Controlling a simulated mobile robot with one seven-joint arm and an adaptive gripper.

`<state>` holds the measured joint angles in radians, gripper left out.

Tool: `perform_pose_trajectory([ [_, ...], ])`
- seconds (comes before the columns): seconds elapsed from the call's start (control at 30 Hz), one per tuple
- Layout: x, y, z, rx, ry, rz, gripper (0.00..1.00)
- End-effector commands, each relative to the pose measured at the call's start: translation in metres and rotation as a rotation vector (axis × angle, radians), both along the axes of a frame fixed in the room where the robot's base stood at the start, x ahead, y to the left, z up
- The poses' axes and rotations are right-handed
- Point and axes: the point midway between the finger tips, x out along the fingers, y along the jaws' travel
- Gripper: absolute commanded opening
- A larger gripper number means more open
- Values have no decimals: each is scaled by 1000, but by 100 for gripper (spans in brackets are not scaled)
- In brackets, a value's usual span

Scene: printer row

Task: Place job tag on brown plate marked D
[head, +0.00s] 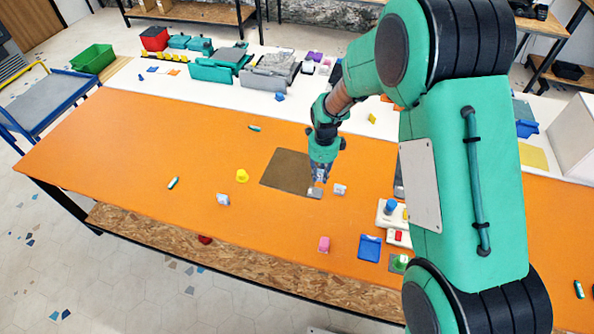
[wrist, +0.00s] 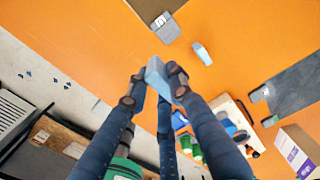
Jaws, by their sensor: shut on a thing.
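My gripper (head: 320,178) is shut on a small pale blue-grey block, the job tag (wrist: 157,73), which shows between the fingertips in the wrist view. In the head view the fingers mostly hide it. The brown plate (head: 285,165) lies flat on the orange table, and my gripper is over its right side near the front corner. A grey label (head: 315,193) with a white mark sits at that corner; the letter is too small to read. In the wrist view the brown plate (wrist: 148,8) and the label (wrist: 166,28) are at the top, apart from the held tag.
A similar pale block (head: 340,189) lies just right of the plate; another (head: 222,199) lies to the left. A yellow piece (head: 242,176), pink block (head: 324,244), blue tray (head: 369,249) and white button box (head: 385,220) are nearby. The table's left side is mostly clear.

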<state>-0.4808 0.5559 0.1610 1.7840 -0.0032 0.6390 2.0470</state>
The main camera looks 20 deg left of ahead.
Motion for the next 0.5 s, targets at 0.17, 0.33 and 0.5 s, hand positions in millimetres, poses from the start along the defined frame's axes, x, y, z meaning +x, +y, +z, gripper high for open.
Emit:
perform_pose_trajectory([
  [0.17,-24,10,0,0,-1,-2,6],
  [0.33,-43,17,0,1,-1,-5,6],
  [0.5,-47,18,-14,0,0,-8,5],
])
